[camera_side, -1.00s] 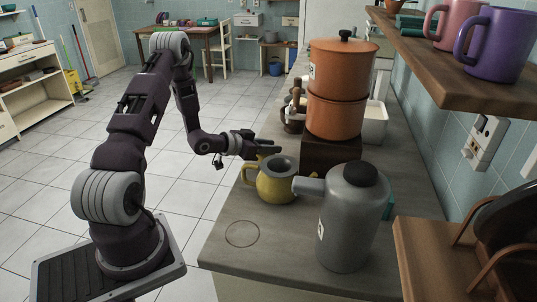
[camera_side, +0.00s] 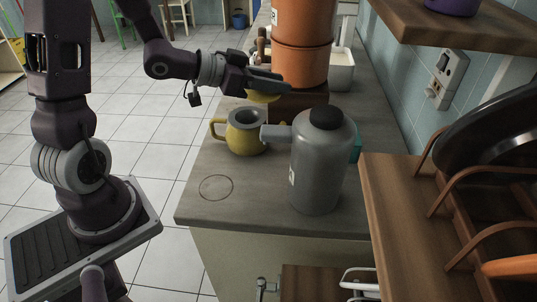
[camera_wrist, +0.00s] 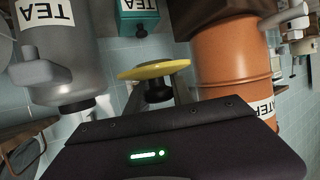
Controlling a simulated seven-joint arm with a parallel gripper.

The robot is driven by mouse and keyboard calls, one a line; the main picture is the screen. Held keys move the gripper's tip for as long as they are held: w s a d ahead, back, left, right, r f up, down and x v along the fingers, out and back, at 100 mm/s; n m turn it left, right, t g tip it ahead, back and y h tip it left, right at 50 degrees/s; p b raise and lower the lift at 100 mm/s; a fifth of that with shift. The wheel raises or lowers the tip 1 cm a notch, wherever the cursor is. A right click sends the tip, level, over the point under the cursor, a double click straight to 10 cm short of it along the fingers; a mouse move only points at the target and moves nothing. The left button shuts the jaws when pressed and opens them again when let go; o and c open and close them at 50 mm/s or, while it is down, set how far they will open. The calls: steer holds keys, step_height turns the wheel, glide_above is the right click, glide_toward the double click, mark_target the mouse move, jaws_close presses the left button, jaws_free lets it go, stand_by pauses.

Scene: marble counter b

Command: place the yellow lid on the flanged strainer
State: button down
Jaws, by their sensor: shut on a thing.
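The yellow lid (camera_side: 264,98) hangs below my gripper (camera_side: 277,85), just above and behind the yellow pot (camera_side: 246,139) in the side view. In the wrist view the lid (camera_wrist: 155,69) is a yellow disc with a black knob (camera_wrist: 158,92), and my gripper (camera_wrist: 160,96) is shut on that knob. The flanged strainer (camera_side: 247,117) appears as a grey ring with a dark centre in the pot's mouth. The lid is clear of the strainer. The strainer does not show in the wrist view.
A tall grey jug (camera_side: 318,165) with a black cap stands right of the pot, its spout close to the pot. Stacked orange canisters (camera_side: 301,65) stand on a dark block behind. A teal canister (camera_wrist: 139,22) shows in the wrist view. The counter's front left is bare.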

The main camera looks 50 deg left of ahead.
mark_target(248, 125)
steer(key=a, duration=0.7)
steer(key=shift+m+h, duration=0.4)
steer(key=shift+m, duration=0.1)
steer(key=f, duration=1)
steer(key=shift+w, duration=0.25)
steer(key=shift+f, duration=0.15)
steer(key=c, duration=1.1)
jaws_free()
